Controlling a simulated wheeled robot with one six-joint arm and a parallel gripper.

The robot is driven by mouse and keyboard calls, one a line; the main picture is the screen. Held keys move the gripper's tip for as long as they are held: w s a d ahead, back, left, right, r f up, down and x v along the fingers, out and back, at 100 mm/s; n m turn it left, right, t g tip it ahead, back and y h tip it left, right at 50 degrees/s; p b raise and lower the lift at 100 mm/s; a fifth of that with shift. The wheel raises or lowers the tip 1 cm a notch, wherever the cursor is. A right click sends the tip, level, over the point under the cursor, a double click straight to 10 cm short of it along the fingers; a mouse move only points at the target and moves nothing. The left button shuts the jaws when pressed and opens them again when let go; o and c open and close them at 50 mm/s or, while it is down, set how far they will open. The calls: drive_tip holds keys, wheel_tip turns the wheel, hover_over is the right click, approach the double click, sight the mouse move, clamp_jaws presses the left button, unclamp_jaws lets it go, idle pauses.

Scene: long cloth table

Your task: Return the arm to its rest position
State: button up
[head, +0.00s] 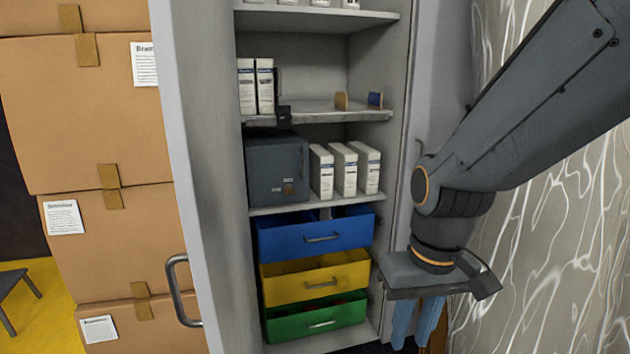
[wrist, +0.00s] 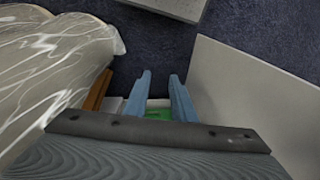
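My gripper (head: 415,340) hangs pointing down on the right side of the head view, in front of the cabinet's right edge. Its two blue fingers show in the wrist view (wrist: 160,78) with a gap between them. Nothing is held in that gap. My arm reaches in from the upper right, bent at the wrist joint. In the head view the fingertips are close to the bottom edge of the picture.
An open grey cabinet (head: 395,150) holds boxes, a dark safe (head: 270,170) and blue (head: 290,240), yellow (head: 285,290) and green (head: 290,327) drawers. Its door (head: 200,150) stands open at left. Cardboard boxes (head: 85,130) are stacked beyond it. Wrapped material (head: 550,230) stands at right.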

drive_tip(key=s+d+r+m+p, duration=0.1)
drive_tip(key=s+d+r+p, duration=0.2)
drive_tip(key=p, duration=0.9)
wheel_tip(320, 180, up, 3)
drive_tip(key=shift+s+d+r+g, duration=0.2)
drive_tip(key=shift+d+g, duration=0.1)
drive_tip(key=shift+d, duration=0.3)
